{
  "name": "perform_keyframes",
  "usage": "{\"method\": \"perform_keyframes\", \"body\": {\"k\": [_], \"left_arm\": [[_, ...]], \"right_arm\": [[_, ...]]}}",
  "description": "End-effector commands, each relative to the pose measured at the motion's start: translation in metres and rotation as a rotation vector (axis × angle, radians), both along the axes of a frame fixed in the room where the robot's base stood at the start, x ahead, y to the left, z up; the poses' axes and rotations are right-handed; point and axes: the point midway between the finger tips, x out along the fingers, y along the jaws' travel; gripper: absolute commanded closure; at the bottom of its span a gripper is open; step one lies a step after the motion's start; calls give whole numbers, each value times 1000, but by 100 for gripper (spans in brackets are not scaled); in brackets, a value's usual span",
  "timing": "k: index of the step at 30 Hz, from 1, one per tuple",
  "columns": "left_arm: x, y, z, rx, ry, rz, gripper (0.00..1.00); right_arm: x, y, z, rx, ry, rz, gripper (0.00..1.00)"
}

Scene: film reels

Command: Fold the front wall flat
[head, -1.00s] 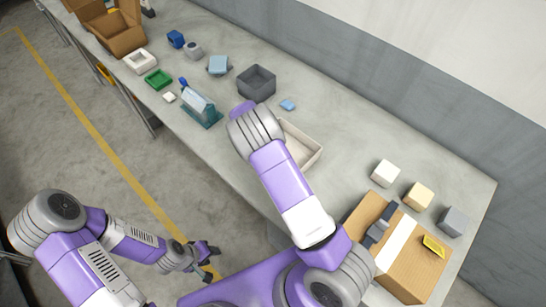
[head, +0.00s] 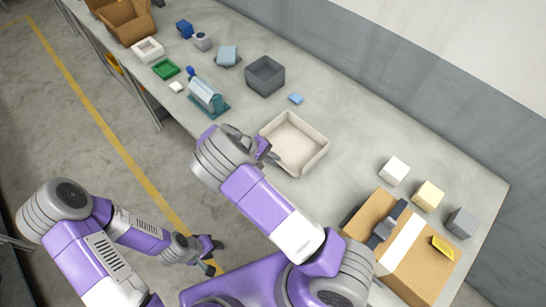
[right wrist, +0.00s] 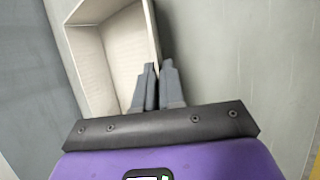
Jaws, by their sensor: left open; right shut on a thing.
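A beige open box (head: 294,140) with low walls stands near the table's front edge in the head view. It looks empty, and it also shows in the right wrist view (right wrist: 115,55). My right gripper (head: 268,153) is at the box's left, table-edge side, shut on its wall (right wrist: 153,35). In the right wrist view the dark fingers (right wrist: 157,85) sit close together at the end of that wall. How far the wall tilts is hard to tell. My left gripper (head: 212,256) is open and empty, off the table over the floor.
A dark grey bin (head: 265,76), a small light-blue block (head: 296,98) and a teal rack (head: 208,97) stand beyond the box. A taped cardboard carton (head: 405,240) and several small cubes are to the right.

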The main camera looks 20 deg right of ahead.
Motion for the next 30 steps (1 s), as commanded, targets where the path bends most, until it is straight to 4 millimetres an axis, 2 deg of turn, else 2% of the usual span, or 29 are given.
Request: {"method": "perform_keyframes", "body": {"k": [8, 9, 13, 23, 30], "left_arm": [[0, 0, 0, 0, 0, 0, 57], [0, 0, 0, 0, 0, 0, 57], [0, 0, 0, 0, 0, 0, 57], [0, 0, 0, 0, 0, 0, 57], [0, 0, 0, 0, 0, 0, 57]], "right_arm": [[0, 0, 0, -2, 1, -1, 100], [0, 0, 0, -2, 1, -1, 90], [0, 0, 0, -2, 1, -1, 70], [1, 2, 2, 0, 1, 1, 70], [6, 25, 29, 2, -2, 3, 70]]}}
